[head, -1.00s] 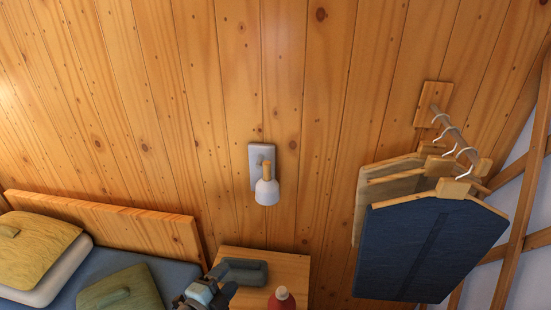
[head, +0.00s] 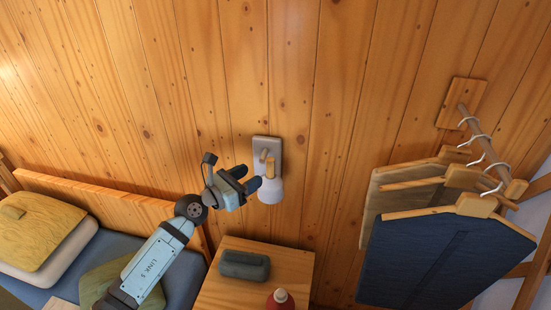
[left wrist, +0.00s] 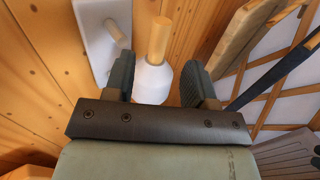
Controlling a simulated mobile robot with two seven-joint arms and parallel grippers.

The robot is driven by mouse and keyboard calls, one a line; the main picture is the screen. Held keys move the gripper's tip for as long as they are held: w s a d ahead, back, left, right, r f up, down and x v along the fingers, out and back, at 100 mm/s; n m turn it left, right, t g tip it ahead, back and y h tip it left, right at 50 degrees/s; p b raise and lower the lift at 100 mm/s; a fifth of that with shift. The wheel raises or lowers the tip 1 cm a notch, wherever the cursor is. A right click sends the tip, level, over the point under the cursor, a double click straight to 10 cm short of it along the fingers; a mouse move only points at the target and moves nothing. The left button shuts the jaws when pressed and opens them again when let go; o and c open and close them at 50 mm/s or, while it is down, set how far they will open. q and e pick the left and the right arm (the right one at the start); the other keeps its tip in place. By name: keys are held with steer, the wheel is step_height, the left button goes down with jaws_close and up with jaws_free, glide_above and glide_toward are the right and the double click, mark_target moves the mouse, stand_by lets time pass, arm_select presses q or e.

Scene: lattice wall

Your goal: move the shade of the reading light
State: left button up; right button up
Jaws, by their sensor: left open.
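The reading light is on the wooden wall, with a grey-white wall plate (head: 267,148) and a white shade (head: 270,190) with a wooden neck on top. In the left wrist view the shade (left wrist: 152,82) sits between the two fingers, its lower part hidden by the gripper body. My left gripper (head: 250,180) is open at the shade's left side in the head view, with the fingers reaching toward it. In the left wrist view my left gripper (left wrist: 160,80) shows a finger on each side of the shade; I cannot tell whether either touches. My right gripper is not in view.
Below the light stands a wooden bedside table (head: 295,262) with a dark grey box-like object (head: 244,265) and a red bottle (head: 280,299). A bed with pillows (head: 40,233) is at left. Hangers with a dark blue garment (head: 445,255) hang at right.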

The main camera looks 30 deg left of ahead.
mark_target(267, 166)
arm_select(q)
steer(key=p+x, duration=0.1)
steer(key=x, duration=0.8)
steer(key=shift+w+d, duration=0.15)
steer(key=shift+w, duration=0.2)
steer(key=shift+c, duration=0.5)
steer(key=shift+f, duration=0.1)
jaws_close()
